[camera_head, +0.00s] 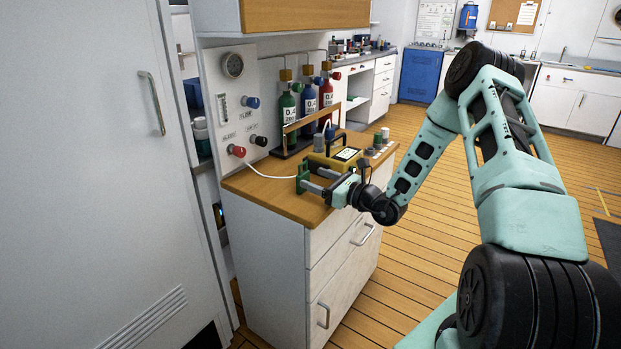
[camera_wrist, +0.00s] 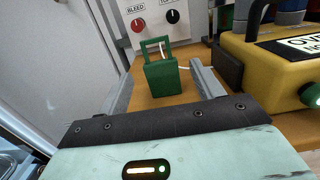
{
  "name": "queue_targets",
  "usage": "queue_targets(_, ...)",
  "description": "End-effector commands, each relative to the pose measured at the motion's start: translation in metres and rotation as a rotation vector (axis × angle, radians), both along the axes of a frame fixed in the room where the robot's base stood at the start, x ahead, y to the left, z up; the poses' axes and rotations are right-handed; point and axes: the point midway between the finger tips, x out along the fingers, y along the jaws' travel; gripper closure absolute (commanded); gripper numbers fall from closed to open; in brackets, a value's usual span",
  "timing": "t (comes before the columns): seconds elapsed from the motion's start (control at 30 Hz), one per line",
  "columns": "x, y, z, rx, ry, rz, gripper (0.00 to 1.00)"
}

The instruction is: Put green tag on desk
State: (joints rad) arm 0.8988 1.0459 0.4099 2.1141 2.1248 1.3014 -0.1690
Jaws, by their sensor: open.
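The green tag (camera_head: 302,177), a block with a loop handle, is upright at the desk's front left part. In the wrist view the tag (camera_wrist: 160,78) appears between my two grey fingers, with a gap to the right finger. The desk (camera_head: 268,200) has a wooden top over white drawers, and the wood (camera_wrist: 182,100) shows around the tag. My gripper (camera_head: 313,183) is open, low over the desk top, with its fingers reaching to either side of the tag. The tag's underside is not clear, so I cannot tell whether it touches the wood.
A panel (camera_head: 236,110) with knobs and a gauge stands at the back left. A white cable crosses the desk.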

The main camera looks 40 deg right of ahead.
Motion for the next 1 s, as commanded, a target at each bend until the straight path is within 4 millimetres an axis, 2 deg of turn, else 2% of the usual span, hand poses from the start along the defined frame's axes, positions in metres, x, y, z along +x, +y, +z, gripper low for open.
queue_targets(0.1, -0.026, -0.01, -0.002, 0.002, 0.003, -0.004, 0.34)
queue_targets(0.3, -0.062, -0.023, -0.003, 0.001, 0.001, -0.003, 0.34)
queue_targets(0.5, -0.081, -0.03, -0.004, 0.001, 0.0, -0.001, 0.34)
queue_targets(0.7, -0.084, -0.025, -0.002, -0.006, -0.002, 0.022, 0.34)
queue_targets(0.77, -0.083, -0.009, 0.004, -0.024, -0.004, 0.076, 0.34)
queue_targets(0.87, -0.082, 0.046, 0.021, -0.09, -0.015, 0.267, 0.34)
queue_targets(0.93, -0.092, 0.103, 0.036, -0.17, -0.028, 0.477, 0.34)
queue_targets(0.97, -0.1, 0.13, 0.042, -0.214, -0.035, 0.581, 0.34)
queue_targets(1.0, -0.115, 0.166, 0.049, -0.283, -0.048, 0.729, 0.34)
